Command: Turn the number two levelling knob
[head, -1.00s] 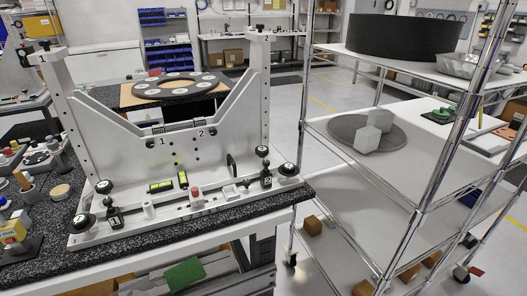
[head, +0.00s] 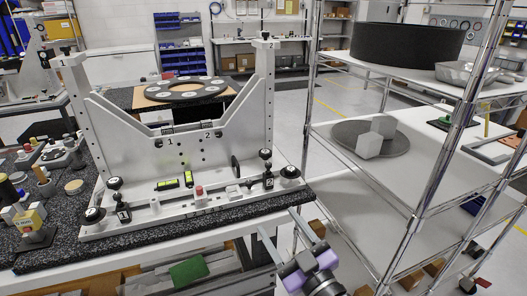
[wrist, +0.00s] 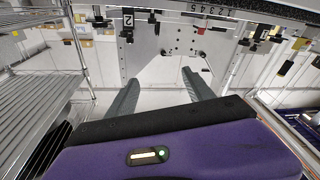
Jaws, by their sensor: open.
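The pale fixture (head: 190,150) stands on a speckled dark benchtop. A black tag marked 2 (head: 268,183) is at the right end of its base, below a black ball-topped knob (head: 265,154). Another black round knob (head: 289,172) sits just to the right. The 2 tag also shows in the wrist view (wrist: 128,18), near the top. My gripper (head: 280,222) is in front of the bench edge, below and apart from these knobs. Its two grey fingers (wrist: 160,76) are spread with nothing between them. I cannot tell which knob the tag belongs to.
A wire shelf rack (head: 432,155) stands close on the right, holding a round grey plate with white blocks. A matching knob and a tag marked 1 (head: 123,213) are at the base's left end. Small items crowd the bench's left. Floor shows between bench and rack.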

